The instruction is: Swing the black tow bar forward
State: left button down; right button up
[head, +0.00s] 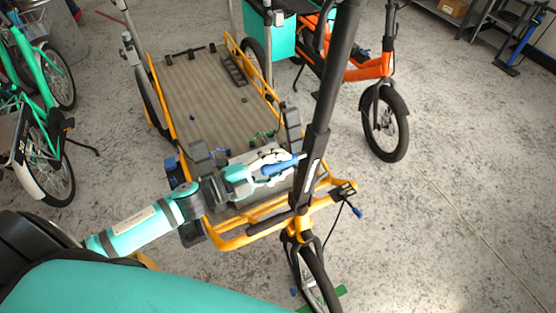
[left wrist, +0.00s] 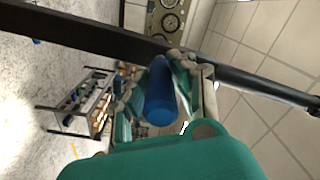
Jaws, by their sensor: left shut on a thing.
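The black tow bar (head: 324,107) stands steeply tilted above the front wheel of the orange-yellow cargo bike in the head view. It crosses the left wrist view as a long dark bar (left wrist: 95,33). A short blue handle (head: 281,165) sticks out sideways from the tow bar. My left gripper (head: 266,167) is shut around this handle, on the left side of the bar. In the left wrist view the blue handle (left wrist: 160,92) lies between the fingers, its round end facing the camera. My right gripper is not in view.
The cargo bike's flat grey bed (head: 205,95) extends behind the gripper, with small loose items on it. An orange bike (head: 368,68) stands behind right, and green bikes (head: 45,130) stand at the left. The concrete floor (head: 460,190) at the right is clear.

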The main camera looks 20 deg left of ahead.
pick_arm(q)
jog(key=c, duration=1.1)
grip_release()
jog(key=v, duration=1.2)
jog(key=shift+s, duration=0.1)
jog(key=shift+f, duration=0.1)
